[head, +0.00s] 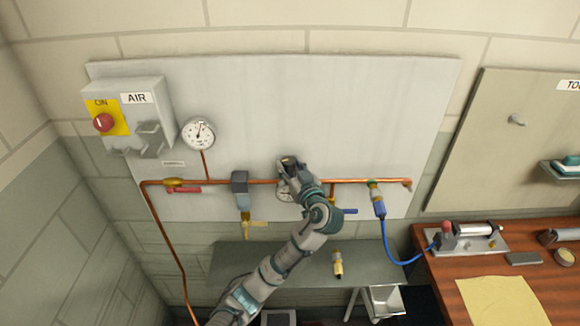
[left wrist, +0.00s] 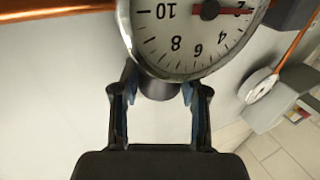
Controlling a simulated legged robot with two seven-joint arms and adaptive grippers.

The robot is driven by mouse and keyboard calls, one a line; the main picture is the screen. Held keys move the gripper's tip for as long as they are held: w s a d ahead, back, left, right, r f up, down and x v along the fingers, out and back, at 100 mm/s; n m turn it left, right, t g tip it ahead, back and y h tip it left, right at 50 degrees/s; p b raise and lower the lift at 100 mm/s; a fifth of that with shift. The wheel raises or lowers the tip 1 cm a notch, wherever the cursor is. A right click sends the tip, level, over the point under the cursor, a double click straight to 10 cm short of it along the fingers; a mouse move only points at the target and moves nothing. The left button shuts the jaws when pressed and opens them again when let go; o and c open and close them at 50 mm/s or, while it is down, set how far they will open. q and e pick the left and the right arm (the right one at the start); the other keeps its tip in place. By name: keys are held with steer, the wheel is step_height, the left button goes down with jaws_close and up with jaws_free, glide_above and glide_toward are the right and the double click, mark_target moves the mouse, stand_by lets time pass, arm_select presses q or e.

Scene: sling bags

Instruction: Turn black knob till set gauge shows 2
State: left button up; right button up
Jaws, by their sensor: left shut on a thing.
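The set gauge (left wrist: 185,35) is a round white dial, seen turned in the left wrist view with its top cut off. Its red needle lies close to the 2. In the head view the gauge (head: 284,195) is mostly hidden by my left gripper (head: 290,165). The black knob (left wrist: 158,88) sticks out beside the gauge. In the left wrist view my left gripper (left wrist: 160,100) has its two fingers on either side of the knob, shut on it. My right gripper is in neither view.
A copper pipe (head: 345,181) runs along the grey panel (head: 350,100). A second gauge (head: 198,133), an AIR switch box (head: 140,110), a filter (head: 240,185) and a blue hose (head: 387,240) surround it. A shelf (head: 235,265) lies below; a wooden bench (head: 440,290) stands right.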

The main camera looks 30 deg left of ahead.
arm_select(q)
steer(key=o, duration=1.2)
steer(key=shift+f, duration=0.1)
steer(key=shift+c, duration=0.2)
steer(key=v, duration=1.2)
steer(key=shift+w, duration=0.1)
